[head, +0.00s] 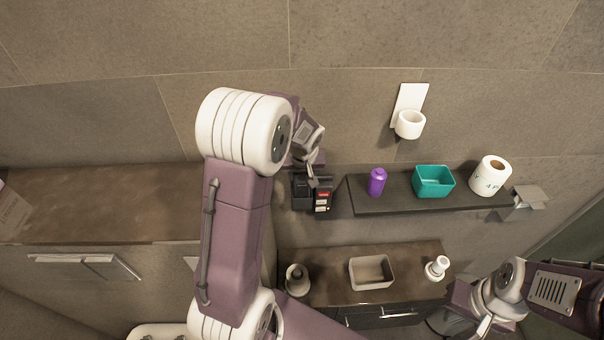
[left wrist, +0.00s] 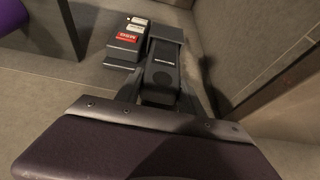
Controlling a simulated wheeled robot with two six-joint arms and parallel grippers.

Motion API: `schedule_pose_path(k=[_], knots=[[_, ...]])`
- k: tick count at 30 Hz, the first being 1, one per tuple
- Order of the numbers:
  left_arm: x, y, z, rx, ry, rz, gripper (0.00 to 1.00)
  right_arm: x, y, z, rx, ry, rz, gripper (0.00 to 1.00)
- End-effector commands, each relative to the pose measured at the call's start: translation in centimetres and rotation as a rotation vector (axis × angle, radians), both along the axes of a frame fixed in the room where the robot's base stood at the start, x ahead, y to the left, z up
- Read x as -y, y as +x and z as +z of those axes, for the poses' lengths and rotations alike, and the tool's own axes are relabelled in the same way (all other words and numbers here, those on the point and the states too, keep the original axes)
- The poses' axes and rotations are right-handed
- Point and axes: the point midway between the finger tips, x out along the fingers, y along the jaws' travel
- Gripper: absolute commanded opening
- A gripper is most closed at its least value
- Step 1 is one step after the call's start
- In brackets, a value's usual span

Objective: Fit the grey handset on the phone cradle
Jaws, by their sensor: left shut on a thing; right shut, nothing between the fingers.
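The phone cradle (head: 322,195) is a dark wall unit with a red label, left of the shelf. It also shows in the left wrist view (left wrist: 125,48), with the red label and pale keys. My left gripper (head: 311,180) is at the cradle, coming from above. It is shut on the dark grey handset (left wrist: 160,72), which lies lengthwise between the fingers, beside the keyed part of the cradle. Whether the handset is seated or only close to the cradle I cannot tell. My right gripper (head: 484,327) is shut and empty at the lower right, far from the phone.
A dark shelf (head: 395,207) right of the phone holds a purple bottle (head: 377,182), a teal bin (head: 434,181) and a paper roll (head: 490,175). A white cup holder (head: 409,124) hangs above. Below, a counter (head: 325,281) carries a grey tray (head: 371,285) and small white items.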

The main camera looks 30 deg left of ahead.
Motion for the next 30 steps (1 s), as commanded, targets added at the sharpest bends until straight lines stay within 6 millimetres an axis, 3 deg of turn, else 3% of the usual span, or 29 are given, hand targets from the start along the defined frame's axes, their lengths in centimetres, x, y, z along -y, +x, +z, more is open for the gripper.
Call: schedule_pose_path(k=[11,12,14,24,30], knots=[[0.0,0.0,-0.6,0.001,0.001,0.0,0.0,0.0,0.0,-0.6,0.0,0.0,0.0,0.0],[0.0,0.0,-0.6,0.001,0.001,0.0,0.53,0.0,0.0,-0.6,0.0,0.0,0.0,0.0],[0.0,0.0,-0.6,0.001,0.001,0.0,0.7,0.0,0.0,-0.6,0.0,0.0,0.0,0.0],[0.0,0.0,-0.4,0.001,0.001,0.0,0.7,0.0,0.0,-0.6,0.0,0.0,0.0,0.0],[0.8,-1.2,3.0,0.007,0.0,0.001,0.7,0.0,0.0,-1.4,0.0,0.0,0.0,0.0]])
